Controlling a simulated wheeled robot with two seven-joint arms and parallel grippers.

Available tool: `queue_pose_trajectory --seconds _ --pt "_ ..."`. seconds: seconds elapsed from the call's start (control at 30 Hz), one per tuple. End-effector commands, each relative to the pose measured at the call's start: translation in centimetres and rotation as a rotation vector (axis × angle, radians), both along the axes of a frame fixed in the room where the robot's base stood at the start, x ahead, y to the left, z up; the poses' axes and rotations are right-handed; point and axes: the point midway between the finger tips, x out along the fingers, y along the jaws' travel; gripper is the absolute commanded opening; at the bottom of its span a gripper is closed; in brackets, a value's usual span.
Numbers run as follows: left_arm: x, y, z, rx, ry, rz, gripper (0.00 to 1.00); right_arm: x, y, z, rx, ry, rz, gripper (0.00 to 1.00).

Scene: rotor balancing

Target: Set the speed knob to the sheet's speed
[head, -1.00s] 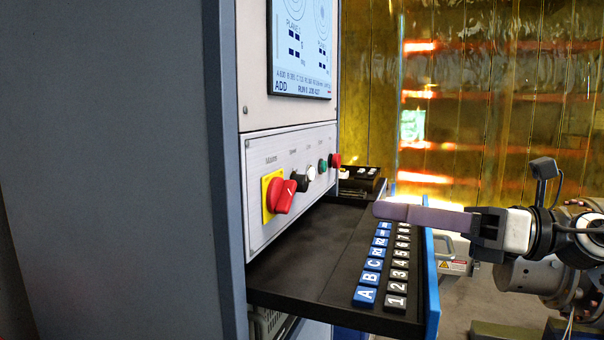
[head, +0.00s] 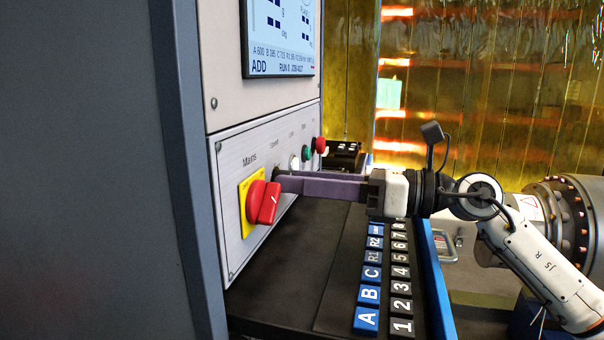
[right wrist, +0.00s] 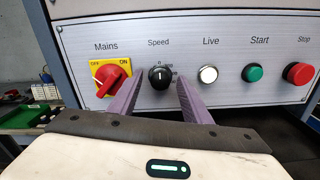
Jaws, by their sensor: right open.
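The black speed knob (right wrist: 159,77) sits on the grey panel under the label "Speed" in the right wrist view, its white mark pointing about straight up. Part of its scale, with a 0 at the top, shows around it. My right gripper (right wrist: 154,87) is open, with one purple finger on each side of the knob; I cannot tell whether they touch it. In the head view the right gripper (head: 290,180) reaches in from the right to the panel, and its fingers mostly hide the knob. The speed sheet is not identifiable. My left gripper is not in view.
The red mains switch (right wrist: 111,77) on its yellow plate is close left of the knob. The white Live lamp (right wrist: 208,74), green Start button (right wrist: 254,73) and red Stop button (right wrist: 299,73) are to the right. A keyed shelf (head: 280,290) lies below; a screen (head: 278,35) is above.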

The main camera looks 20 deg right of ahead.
Motion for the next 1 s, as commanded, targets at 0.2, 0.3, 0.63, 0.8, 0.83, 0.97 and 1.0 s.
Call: queue_pose_trajectory --seconds 0.2,0.3,0.63,0.8,0.83,0.97,1.0 --pt "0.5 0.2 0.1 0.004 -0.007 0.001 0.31 0.2 0.3 -0.1 0.0 0.0 -0.001 0.44" --pt "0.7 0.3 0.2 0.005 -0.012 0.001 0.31 0.2 0.3 -0.1 0.0 0.0 -0.001 0.44" --pt "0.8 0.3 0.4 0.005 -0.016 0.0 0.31 0.2 0.3 0.0 0.0 0.001 -0.001 0.03" --pt "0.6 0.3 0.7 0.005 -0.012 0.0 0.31 0.2 0.2 0.1 0.012 0.018 -0.001 0.03" --pt "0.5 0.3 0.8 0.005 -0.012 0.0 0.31 0.2 0.2 0.1 0.017 0.025 -0.001 0.03" --pt "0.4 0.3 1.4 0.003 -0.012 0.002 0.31 0.2 0.2 0.2 0.048 0.073 -0.002 0.03" --pt "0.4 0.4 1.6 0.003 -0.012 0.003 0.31 0.2 0.2 0.2 0.062 0.094 -0.002 0.03"
